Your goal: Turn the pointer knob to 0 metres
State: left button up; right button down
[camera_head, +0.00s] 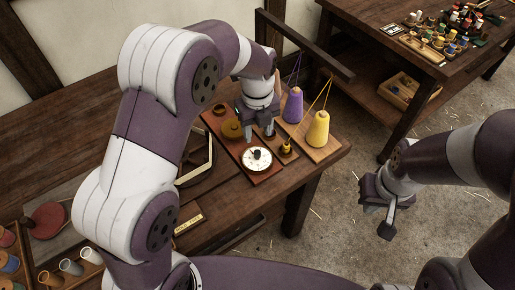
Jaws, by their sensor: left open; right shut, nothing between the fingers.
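The pointer knob (258,155) is a small dark knob in the middle of a round white dial (249,163). The dial sits on a reddish-brown board near the table's right end. Its markings and the knob's reading are too small to tell. My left gripper (259,136) is open and points down just behind the dial in the head view. Its fingers look apart from the knob; their height above the board is hard to tell. My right gripper (388,222) is shut and empty, out over the floor to the right of the table.
A small brass piece (286,147) stands right of the dial. A second table (395,58) stands at the back right.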

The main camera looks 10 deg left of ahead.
aim_at(258, 152)
pick_arm(q)
notch_tip(258, 152, down, 9)
jog(key=shift+r, duration=0.15)
grip_shut()
